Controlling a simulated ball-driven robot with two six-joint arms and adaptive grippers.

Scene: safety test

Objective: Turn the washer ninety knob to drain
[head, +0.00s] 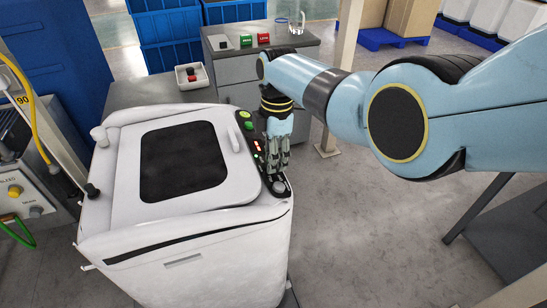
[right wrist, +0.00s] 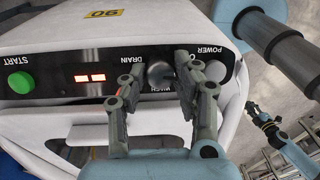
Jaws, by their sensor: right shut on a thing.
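The white washer (head: 200,235) stands left of centre in the head view, its dark-windowed lid closed. My right gripper (head: 277,165) points down at its control panel and hides the knob there. In the right wrist view the grey round knob (right wrist: 158,75) sits between the fingers of my right gripper (right wrist: 150,85), which is shut on it. The upside-down labels DRAIN and WASH stand beside the knob; I cannot tell which way it points. A yellow 90 label (right wrist: 103,14) is on the washer. My left gripper (right wrist: 263,117) is small at the right of that view; its opening is unclear.
The panel has a green START button (right wrist: 20,82), a red lit display (right wrist: 90,77) and a pale POWER button (right wrist: 215,71). Grey cabinets (head: 240,65) stand behind the washer, with a tray (head: 193,82) on one. Open floor (head: 365,230) lies to the right.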

